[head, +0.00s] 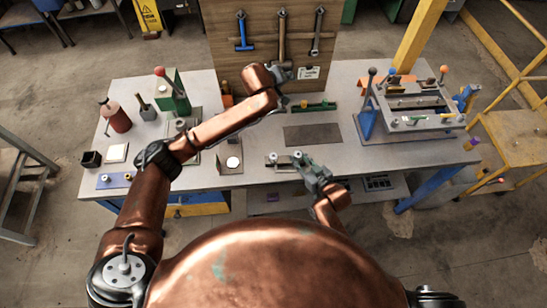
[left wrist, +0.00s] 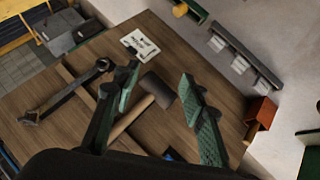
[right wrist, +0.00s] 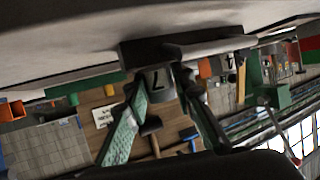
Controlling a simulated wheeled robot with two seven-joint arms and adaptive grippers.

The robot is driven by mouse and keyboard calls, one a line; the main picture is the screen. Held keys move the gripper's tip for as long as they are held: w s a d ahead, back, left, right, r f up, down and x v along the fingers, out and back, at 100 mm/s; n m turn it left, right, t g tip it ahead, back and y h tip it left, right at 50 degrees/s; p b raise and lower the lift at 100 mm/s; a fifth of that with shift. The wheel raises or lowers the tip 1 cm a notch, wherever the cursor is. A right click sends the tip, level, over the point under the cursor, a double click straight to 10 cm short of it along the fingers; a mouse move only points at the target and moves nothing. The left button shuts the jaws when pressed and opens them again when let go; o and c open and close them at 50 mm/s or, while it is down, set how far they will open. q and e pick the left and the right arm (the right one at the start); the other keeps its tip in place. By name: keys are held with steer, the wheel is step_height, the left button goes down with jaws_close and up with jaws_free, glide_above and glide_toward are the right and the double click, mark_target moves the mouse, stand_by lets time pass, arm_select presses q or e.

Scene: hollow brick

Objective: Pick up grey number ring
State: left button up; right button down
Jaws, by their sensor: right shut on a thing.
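The grey number ring (right wrist: 159,84), marked 7, shows in the right wrist view between the fingertips of my right gripper (right wrist: 160,82). The fingers are shut on it, and it is right against a dark grey holder (right wrist: 190,46). In the head view my right gripper (head: 308,168) is at the table's front edge and largely hides this ring. A second grey piece (right wrist: 232,66), marked 4, sits beside it on the holder. My left gripper (left wrist: 160,82) is open and empty, in front of the tool board (head: 262,22).
A hammer (left wrist: 157,90) and a wrench (left wrist: 70,88) hang on the board before my left gripper. On the table (head: 262,130) stand a metal fixture (head: 412,100) at right and a red bottle (head: 116,116) at left. A dark mat (head: 312,135) lies bare in the middle.

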arm_select(q)
steer(key=s+f+m+g+y, duration=0.1)
steer(key=s+f+g, duration=0.3)
steer(key=s+f, duration=0.3)
steer(key=m+g+y, duration=0.2)
steer(key=g+y, duration=0.1)
steer(key=g, duration=0.2)
glide_above(275, 157)
steer(key=f, duration=0.9)
steer(key=shift+w+a, duration=0.1)
steer(key=shift+w, duration=0.1)
steer(key=shift+w+f, duration=0.1)
steer(key=shift+f, duration=3)
steer(key=shift+a, duration=0.1)
steer(key=shift+c, duration=0.7)
steer(key=shift+r, duration=0.1)
jaws_close()
